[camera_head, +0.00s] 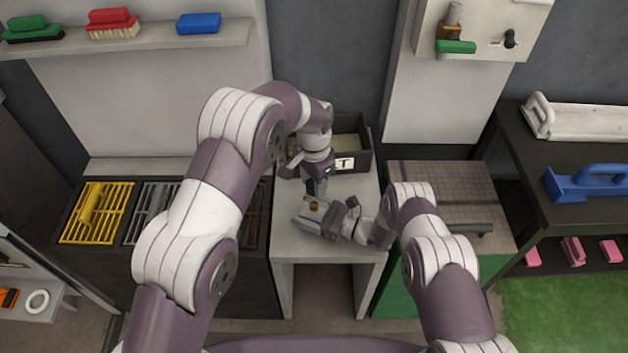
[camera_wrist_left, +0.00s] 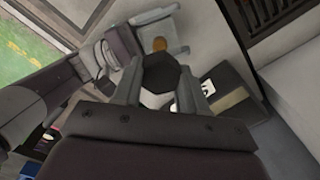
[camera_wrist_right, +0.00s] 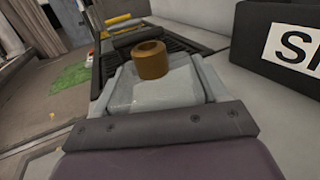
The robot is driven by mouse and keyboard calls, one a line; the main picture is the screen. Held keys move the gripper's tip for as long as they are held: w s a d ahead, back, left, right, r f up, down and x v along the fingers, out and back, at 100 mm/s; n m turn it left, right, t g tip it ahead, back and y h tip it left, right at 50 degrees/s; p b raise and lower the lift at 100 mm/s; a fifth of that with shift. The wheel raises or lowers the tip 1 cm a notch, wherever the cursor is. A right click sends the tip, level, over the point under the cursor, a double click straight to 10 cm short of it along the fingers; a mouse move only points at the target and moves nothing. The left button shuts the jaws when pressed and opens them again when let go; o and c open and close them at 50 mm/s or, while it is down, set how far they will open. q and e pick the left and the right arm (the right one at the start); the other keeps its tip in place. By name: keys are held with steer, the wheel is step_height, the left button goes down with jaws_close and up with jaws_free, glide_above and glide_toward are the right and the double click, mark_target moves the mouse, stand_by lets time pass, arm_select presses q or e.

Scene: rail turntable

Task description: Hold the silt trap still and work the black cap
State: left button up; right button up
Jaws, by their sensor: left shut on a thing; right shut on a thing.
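The grey silt trap (camera_head: 306,222) lies on the light bench top. Its brass-coloured neck (camera_wrist_right: 151,60) stands up bare, with no cap on it. My right gripper (camera_head: 328,222) is shut around the trap's body, and its fingers flank the body in the right wrist view. My left gripper (camera_wrist_left: 160,92) is shut on the black cap (camera_wrist_left: 160,74), which looks many-sided from above. The cap is apart from the neck, and in the left wrist view the neck (camera_wrist_left: 160,44) shows just beyond it. In the head view my left gripper (camera_head: 313,188) hides most of the cap.
A dark open box (camera_head: 362,142) with a white label stands at the back of the bench. Coloured grates (camera_head: 97,212) lie in a rack to the left. A brown metal plate (camera_head: 440,180) is at the right. The bench front is clear.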

mark_target(314, 204)
arm_select(q)
steer(key=shift+f, duration=1.9)
steer(key=shift+f, duration=1.75)
stand_by(1.1)
steer(key=o, duration=0.5)
steer(key=shift+f, duration=0.1)
steer(key=c, duration=0.6)
steer(key=shift+o, duration=0.2)
steer(key=m, duration=0.6)
